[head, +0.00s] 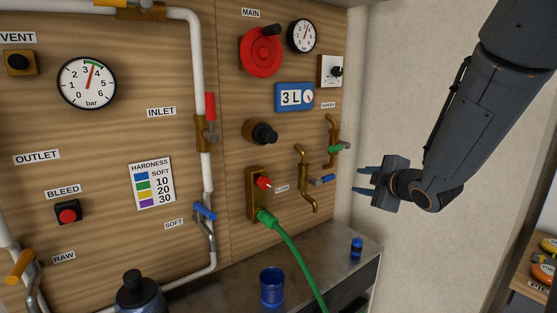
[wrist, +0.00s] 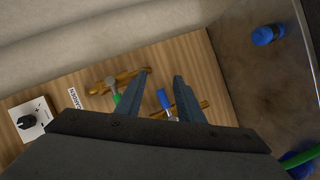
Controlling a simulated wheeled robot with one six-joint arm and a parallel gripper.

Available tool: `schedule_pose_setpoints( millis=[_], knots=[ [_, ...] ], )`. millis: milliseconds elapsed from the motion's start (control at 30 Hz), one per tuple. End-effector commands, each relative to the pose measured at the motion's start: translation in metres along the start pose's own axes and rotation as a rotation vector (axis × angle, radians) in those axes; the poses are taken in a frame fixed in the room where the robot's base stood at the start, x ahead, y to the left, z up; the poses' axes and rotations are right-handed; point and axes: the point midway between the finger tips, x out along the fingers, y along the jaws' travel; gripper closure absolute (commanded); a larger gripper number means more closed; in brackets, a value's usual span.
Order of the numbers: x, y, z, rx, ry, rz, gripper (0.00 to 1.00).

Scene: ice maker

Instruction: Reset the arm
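My gripper (head: 362,181) is at the right of the head view, in front of the right end of the wooden panel (head: 120,130) and above the counter (head: 345,262). In the wrist view its two fingers (wrist: 158,82) are spread apart with nothing between their tips. Behind them are a brass tap with a blue lever (head: 322,180) and a brass tap with a green lever (head: 337,149). The blue lever also shows between the fingers in the wrist view (wrist: 164,100). I see no contact with either tap.
A blue cup (head: 272,287) and a small blue capped item (head: 356,248) stand on the counter. A green hose (head: 297,262) runs down from the panel. Gauges, a red valve (head: 262,52) and a meter (head: 294,97) are on the panel. A plain wall is at the right.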

Motion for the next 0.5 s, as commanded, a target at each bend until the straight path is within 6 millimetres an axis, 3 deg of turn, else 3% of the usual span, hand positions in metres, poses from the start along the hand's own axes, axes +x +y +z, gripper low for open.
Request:
schedule_pose_setpoints(
  millis=[133,233,367,500],
  knots=[
    [-0.024,-0.058,0.023,0.307,-0.261,-0.142,0.66],
    [-0.054,-0.104,0.033,0.521,-0.444,-0.233,0.66],
    [-0.106,-0.168,0.030,0.790,-0.689,-0.349,0.66],
    [-0.164,-0.226,0.012,1.025,-0.924,-0.458,0.66]
  ],
)
